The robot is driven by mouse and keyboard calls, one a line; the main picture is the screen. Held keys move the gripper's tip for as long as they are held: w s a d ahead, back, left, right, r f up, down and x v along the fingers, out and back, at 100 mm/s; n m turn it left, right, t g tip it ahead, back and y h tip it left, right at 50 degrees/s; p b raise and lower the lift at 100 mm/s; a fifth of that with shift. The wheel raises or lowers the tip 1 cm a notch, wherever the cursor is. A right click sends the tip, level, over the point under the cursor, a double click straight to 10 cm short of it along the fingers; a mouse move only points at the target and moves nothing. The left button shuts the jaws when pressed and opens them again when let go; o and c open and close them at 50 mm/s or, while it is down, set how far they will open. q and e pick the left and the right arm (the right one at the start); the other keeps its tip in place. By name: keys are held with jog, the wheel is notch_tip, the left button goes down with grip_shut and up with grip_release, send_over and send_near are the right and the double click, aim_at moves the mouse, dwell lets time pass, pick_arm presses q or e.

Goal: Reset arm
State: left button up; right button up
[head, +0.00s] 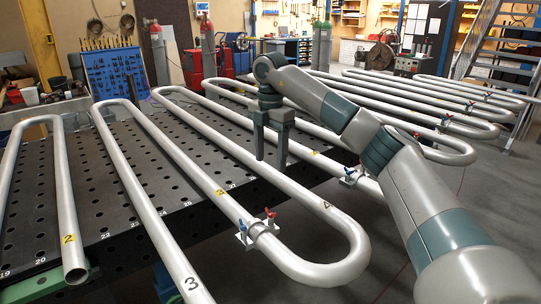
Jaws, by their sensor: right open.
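My right arm comes in from the lower right and bends at the elbow. My right gripper (271,162) points down at the middle of the picture, open, its two fingers apart with nothing visibly held. It hangs over the grey serpentine coil (325,203), whose pipe is marked 4. I cannot tell whether the fingertips touch the pipe or are just above it. My left gripper is not in view.
The coils lie across a black perforated table (95,190), overhanging its front edge. Clamps with red and blue handles (258,228) sit on the pipes. More coils (440,100) extend back right. A blue tool board (115,75) and metal stairs (490,50) stand behind.

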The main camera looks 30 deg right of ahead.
jog(key=shift+r, duration=0.6)
jog(key=shift+f, duration=0.1)
